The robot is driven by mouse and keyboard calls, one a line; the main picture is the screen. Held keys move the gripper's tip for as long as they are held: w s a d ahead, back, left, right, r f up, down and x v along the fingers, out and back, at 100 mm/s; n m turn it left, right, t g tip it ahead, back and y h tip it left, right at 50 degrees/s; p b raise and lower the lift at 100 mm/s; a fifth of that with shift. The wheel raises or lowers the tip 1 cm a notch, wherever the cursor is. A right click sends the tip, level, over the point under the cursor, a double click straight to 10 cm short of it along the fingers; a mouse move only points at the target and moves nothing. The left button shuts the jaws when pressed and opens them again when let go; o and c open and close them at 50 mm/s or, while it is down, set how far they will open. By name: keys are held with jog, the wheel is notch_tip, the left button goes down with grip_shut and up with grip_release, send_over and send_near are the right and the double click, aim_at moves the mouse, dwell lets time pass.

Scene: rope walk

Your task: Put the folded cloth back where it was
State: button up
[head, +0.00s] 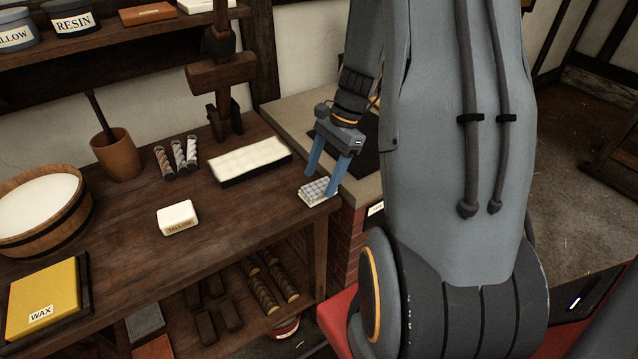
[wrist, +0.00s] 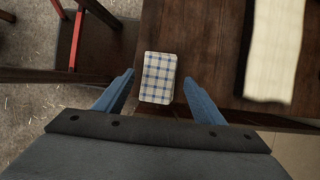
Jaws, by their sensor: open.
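The folded cloth (head: 318,192) is white with a dark check pattern. It lies flat at the right end of the wooden bench, by the corner. In the wrist view the cloth (wrist: 158,78) shows blue and tan checks and sits between the two blue fingers, nearer the left one. My gripper (head: 322,179) is open, pointing down over the cloth. In the wrist view my gripper (wrist: 158,88) has a gap on both sides of the cloth. Whether the fingertips touch the bench cannot be told.
A pale block in a dark tray (head: 250,162) lies left of the cloth. A tallow block (head: 177,217), several small rolls (head: 177,156), a wooden cup (head: 117,156), a tub (head: 42,205) and yellow wax (head: 46,298) share the bench. A brick hearth (head: 366,190) adjoins right.

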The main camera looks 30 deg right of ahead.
jog(key=b+v, duration=0.2)
jog(key=v, duration=0.7)
jog(key=s+a+n+h, duration=0.2)
jog(key=s+a+n, duration=0.2)
jog(key=a+n, duration=0.4)
jog(key=s+a+f+n+t+h, duration=0.1)
jog(key=s+a+n, duration=0.3)
jog(key=a+n, duration=0.5)
jog(key=shift+a+f+n+h, duration=0.2)
jog(key=shift+a+n+h, duration=0.15)
jog(key=shift+h, duration=0.35)
